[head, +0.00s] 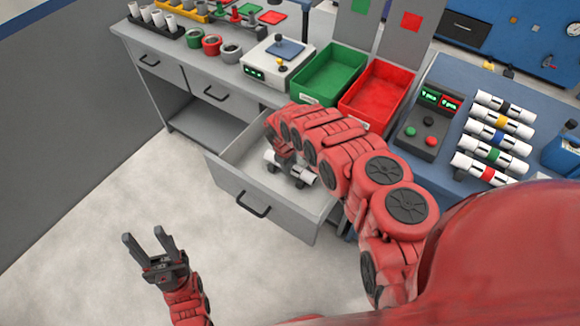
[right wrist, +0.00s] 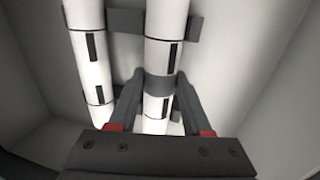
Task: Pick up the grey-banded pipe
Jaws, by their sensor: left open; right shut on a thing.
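The grey-banded pipe (right wrist: 160,84) is white with a grey band and black marks, and lies inside the open drawer (head: 268,200). My right gripper (right wrist: 159,78) reaches down into the drawer, with its two fingers on either side of the grey band, shut on the pipe. A second white pipe (right wrist: 90,55) with black marks lies to its left, apart from the fingers. In the head view my right arm hides much of the drawer, and white pipe parts show beside the hand. My left gripper (head: 146,240) is open and empty above the floor.
Dark supports (right wrist: 126,20) lie by the pipes, and drawer walls rise on both sides. Above the drawer, the bench holds a green bin (head: 328,75), a red bin (head: 378,95) and a scale (head: 277,62). Banded pipes (head: 495,140) lie on the blue table at right.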

